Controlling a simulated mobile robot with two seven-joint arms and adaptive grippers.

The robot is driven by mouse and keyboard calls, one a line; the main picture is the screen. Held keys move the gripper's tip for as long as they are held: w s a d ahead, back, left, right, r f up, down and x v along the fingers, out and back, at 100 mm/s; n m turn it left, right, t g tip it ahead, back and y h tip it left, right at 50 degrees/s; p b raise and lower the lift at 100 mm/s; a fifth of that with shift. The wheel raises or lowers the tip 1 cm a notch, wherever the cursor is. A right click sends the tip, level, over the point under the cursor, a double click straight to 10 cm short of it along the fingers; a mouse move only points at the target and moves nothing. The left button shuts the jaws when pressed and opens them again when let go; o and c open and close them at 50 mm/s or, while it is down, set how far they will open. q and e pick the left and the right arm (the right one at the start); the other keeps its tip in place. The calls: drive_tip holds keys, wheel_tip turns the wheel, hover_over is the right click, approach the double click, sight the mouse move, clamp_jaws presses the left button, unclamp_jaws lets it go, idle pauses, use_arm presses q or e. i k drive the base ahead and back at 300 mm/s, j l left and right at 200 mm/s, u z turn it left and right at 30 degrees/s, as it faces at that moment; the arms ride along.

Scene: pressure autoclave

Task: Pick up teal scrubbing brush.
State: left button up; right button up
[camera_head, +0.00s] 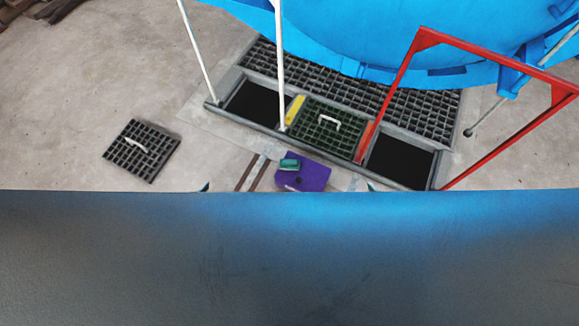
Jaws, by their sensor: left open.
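The teal scrubbing brush (290,164) lies on a flat purple piece (314,175) on the floor, just in front of the grated pit. It is near the purple piece's upper left part, and no gripper touches it. I cannot make out either of my grippers. A broad dark blue-grey surface, seemingly my own body, fills the lower part of the view and hides what lies below it. Two small dark tips stick up at its upper edge, one on each side of the brush. I cannot tell what they are.
Behind the brush is a pit frame with dark openings, grating, a green grate (320,125) with a white handle and a yellow block (294,110). White posts and a red frame (404,73) stand there. A loose dark grate (152,163) lies left on open concrete. A blue vessel (400,40) overhangs.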

sight(285, 164)
drive_tip(key=k+j+z, duration=0.2)
drive_tip(key=j, duration=0.15)
drive_tip(key=k+j+z, duration=0.15)
drive_tip(key=i+j, duration=0.1)
drive_tip(key=j, duration=0.5)
drive_tip(key=i+j, duration=0.1)
drive_tip(key=j, duration=0.45)
drive_tip(key=j+z, duration=0.1)
drive_tip(key=z, duration=0.3)
drive_tip(key=j+z, duration=0.15)
drive_tip(key=z, duration=0.25)
drive_tip(key=j+z, duration=0.15)
drive_tip(key=z, duration=0.25)
drive_tip(key=i+z, duration=0.35)
drive_tip(key=i, duration=0.15)
